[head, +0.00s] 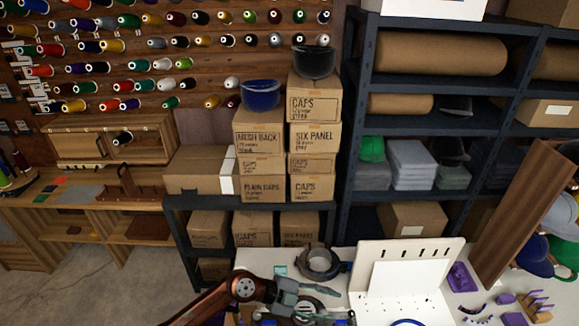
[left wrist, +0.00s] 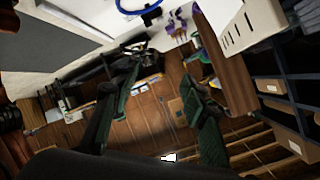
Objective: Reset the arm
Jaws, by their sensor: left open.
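My left arm (head: 215,298) comes in from the bottom left of the head view, with brown and dark links. My left gripper (head: 318,297) is at its end, over the near left part of the white worktable, with its grey-green fingers pointing right. In the left wrist view the two dark green fingers of the left gripper (left wrist: 163,75) stand well apart. Nothing shows between them, so it is open and empty. The wrist view looks tilted across the room. My right gripper is in neither view.
A dark round ring-shaped part (head: 319,262) lies on the worktable close behind the gripper. A white slotted panel (head: 410,256) stands to its right, with purple parts (head: 461,278) beyond. Cap boxes (head: 262,190) and a dark shelf rack (head: 440,80) stand behind. Grey floor (head: 110,285) is clear at left.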

